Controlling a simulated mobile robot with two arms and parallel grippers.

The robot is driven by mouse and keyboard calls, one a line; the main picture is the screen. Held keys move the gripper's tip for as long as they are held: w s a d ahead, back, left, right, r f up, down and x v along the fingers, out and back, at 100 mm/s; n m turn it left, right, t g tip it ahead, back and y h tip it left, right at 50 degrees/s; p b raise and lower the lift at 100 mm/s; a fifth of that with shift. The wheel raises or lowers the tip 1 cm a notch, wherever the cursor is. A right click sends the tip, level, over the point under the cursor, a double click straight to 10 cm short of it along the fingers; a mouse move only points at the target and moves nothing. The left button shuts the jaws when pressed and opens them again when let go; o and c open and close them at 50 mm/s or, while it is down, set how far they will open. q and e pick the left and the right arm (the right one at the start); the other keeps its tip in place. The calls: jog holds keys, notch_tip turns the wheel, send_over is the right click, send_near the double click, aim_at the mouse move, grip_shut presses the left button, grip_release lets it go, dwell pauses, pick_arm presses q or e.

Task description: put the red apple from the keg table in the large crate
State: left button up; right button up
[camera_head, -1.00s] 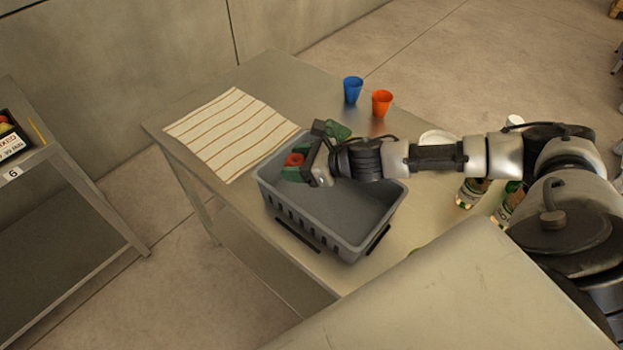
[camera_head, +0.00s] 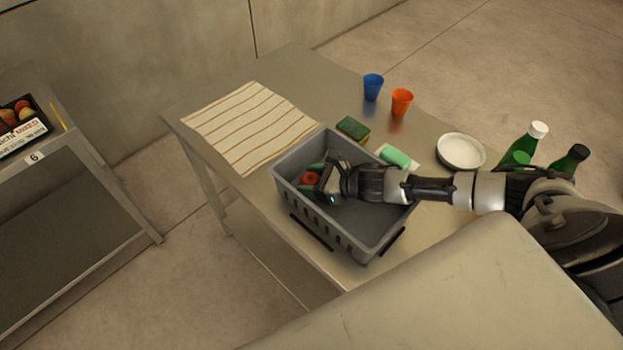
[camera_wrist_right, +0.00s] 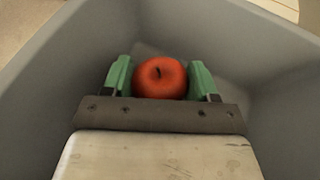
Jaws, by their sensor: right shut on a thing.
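The red apple (camera_head: 310,179) is between the green fingers of my right gripper (camera_head: 312,178), which is shut on it. In the right wrist view the apple (camera_wrist_right: 160,78) sits between both fingertips, with the grey crate walls around it. The large grey crate (camera_head: 352,232) stands on a metal table. My right gripper reaches into the crate from the right, near its left end, below the rim. Whether the apple touches the crate floor cannot be told. My left gripper is not in view.
A striped cloth (camera_head: 250,127), a blue cup (camera_head: 373,87), an orange cup (camera_head: 402,102), a sponge (camera_head: 353,129), a green soap-like block (camera_head: 395,156) and a white bowl (camera_head: 461,151) lie around the crate. Green bottles (camera_head: 525,143) stand at right. A side table with a fruit box (camera_head: 22,136) is at left.

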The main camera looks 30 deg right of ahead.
jog(key=shift+f+b, duration=0.25)
jog(key=shift+b, duration=0.05)
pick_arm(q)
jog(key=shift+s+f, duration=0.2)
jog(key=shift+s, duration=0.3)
pick_arm(e)
jog(key=o, duration=0.9)
jog(key=shift+r, duration=0.1)
jog(key=shift+o, duration=0.2)
jog(key=shift+r+p, duration=0.2)
jog(key=shift+p, duration=0.1)
jog(key=shift+s+d, duration=0.2)
jog(key=shift+s, duration=0.05)
jog(key=b+v, duration=0.2)
jog(key=v, duration=0.7)
jog(key=shift+s+d+b, duration=0.1)
jog(key=shift+s+b, duration=0.05)
jog(key=shift+b, duration=0.25)
jog(key=shift+v, duration=1.05)
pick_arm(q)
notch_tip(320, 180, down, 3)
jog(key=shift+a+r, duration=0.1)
pick_arm(e)
jog(key=shift+r, duration=0.15)
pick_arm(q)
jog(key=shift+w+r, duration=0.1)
pick_arm(e)
jog(key=shift+r, duration=0.1)
